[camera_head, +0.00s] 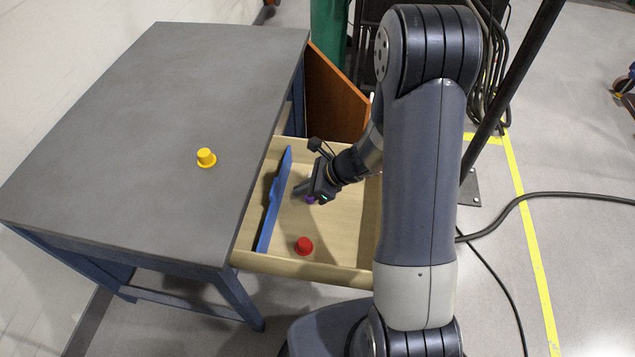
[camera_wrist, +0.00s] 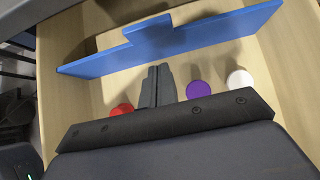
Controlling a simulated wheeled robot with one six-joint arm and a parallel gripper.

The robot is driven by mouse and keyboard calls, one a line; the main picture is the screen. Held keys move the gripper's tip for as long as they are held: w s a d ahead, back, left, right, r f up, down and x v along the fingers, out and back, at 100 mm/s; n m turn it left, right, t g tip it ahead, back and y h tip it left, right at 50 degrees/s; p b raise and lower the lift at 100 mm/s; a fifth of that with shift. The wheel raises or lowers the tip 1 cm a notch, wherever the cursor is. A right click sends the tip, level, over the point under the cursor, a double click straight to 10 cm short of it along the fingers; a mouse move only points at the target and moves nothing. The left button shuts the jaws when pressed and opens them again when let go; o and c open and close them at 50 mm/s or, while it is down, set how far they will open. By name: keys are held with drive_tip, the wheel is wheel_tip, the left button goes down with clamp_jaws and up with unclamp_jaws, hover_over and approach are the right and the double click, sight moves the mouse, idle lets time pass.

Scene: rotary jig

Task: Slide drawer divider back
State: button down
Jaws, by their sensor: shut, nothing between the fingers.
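The blue divider (camera_head: 272,203) stands across the open wooden drawer (camera_head: 345,225), near the side by the table. In the wrist view the divider (camera_wrist: 200,39) runs across the upper part of the drawer, with a raised tab at its middle. My gripper (camera_head: 298,192) is inside the drawer, on the side of the divider away from the table. In the wrist view my gripper (camera_wrist: 159,70) has its fingers together and empty, pointing at the divider. A small gap seems to lie between the fingertips and the divider; contact cannot be told for sure.

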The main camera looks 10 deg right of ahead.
sight(276, 191)
drive_tip(key=shift+w+a, duration=0.35)
drive_tip(key=shift+a, duration=0.55)
drive_tip(key=shift+w+a, duration=0.3)
drive_tip(key=shift+a, duration=0.6)
drive_tip(key=shift+a, duration=0.1)
drive_tip(key=a, duration=0.1)
drive_tip(key=w+a, duration=0.1)
drive_tip(key=a, duration=0.2)
drive_tip(key=shift+w+a, duration=0.25)
drive_tip(key=shift+w, duration=0.1)
drive_tip(key=shift+d, duration=0.1)
